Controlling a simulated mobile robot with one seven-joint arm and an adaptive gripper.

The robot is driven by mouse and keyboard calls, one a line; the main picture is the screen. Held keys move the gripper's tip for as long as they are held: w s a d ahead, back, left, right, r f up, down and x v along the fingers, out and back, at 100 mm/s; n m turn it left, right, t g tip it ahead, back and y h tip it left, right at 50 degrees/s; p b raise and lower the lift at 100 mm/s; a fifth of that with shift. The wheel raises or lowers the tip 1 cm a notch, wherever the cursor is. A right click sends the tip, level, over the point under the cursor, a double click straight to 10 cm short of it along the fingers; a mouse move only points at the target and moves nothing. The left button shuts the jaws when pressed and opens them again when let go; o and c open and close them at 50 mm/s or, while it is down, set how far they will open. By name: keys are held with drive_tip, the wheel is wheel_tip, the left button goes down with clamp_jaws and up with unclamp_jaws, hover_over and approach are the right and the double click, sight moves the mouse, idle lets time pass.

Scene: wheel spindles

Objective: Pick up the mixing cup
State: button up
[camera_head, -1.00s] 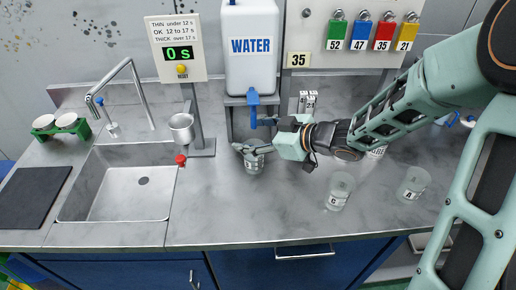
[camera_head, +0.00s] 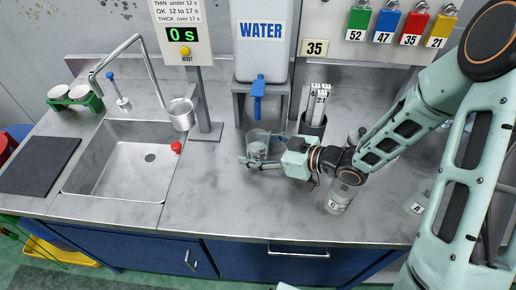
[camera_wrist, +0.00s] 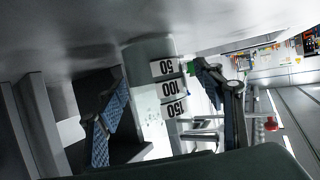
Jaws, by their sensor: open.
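The mixing cup (camera_head: 257,143) is a clear cup standing upright on the grey counter, just in front of the water tank's stand. In the wrist view the cup (camera_wrist: 150,108) appears sideways, with 50, 100 and 150 marks on its wall. My gripper (camera_head: 256,164) is low at the cup's lower part, reaching in from the right. In the wrist view its two fingers are spread, one on each side of the cup. A gap shows on the right finger's side; whether the left finger touches cannot be told. The lower front of the cup is partly hidden by the gripper.
The water tank's blue tap (camera_head: 258,88) is above and behind the cup. A dark holder (camera_head: 313,127) with numbered strips stands behind my gripper. A clear labelled cup (camera_head: 340,197) stands to the right.

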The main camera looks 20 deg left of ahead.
sight(246, 153)
drive_tip(key=x, duration=0.4)
drive_tip(key=shift+w, duration=0.15)
drive_tip(key=shift+c, duration=0.5)
drive_tip(key=c, duration=1.5)
clamp_jaws()
